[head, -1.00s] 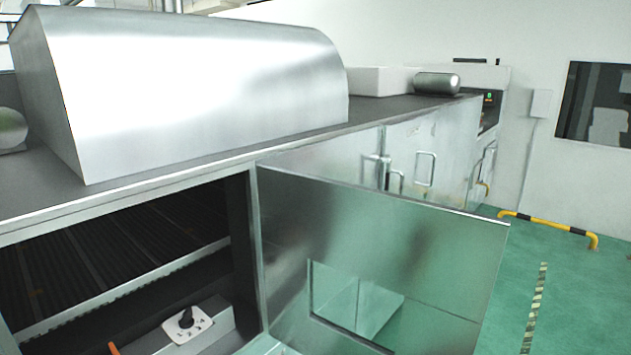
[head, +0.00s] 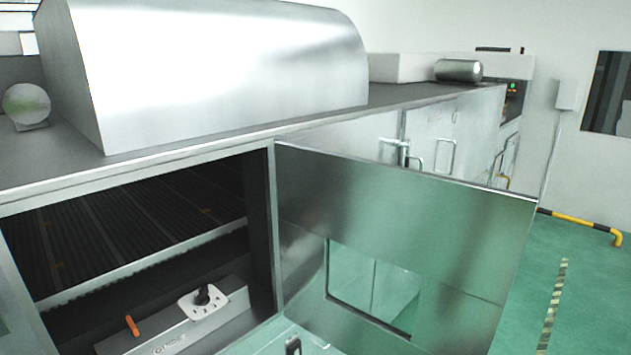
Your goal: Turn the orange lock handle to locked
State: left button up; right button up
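The orange lock handle (head: 132,325) is a small bar low inside the open cabinet bay, on a light metal box (head: 175,335). It is slightly tilted from upright. To its right on the same box is a white plate with a black knob (head: 202,295). Neither of my grippers shows in the head view, so nothing is seen touching the handle.
The metal cabinet door (head: 440,225), with a window cut-out, stands open to the right of the bay. A dark ribbed conveyor bed (head: 120,235) lies above and behind the box. A large metal hood (head: 220,75) sits on the cabinet top. Green floor (head: 590,290) is clear at right.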

aim_at(134, 331)
jog(key=k+j+u, duration=0.1)
jog(key=u, duration=1.05)
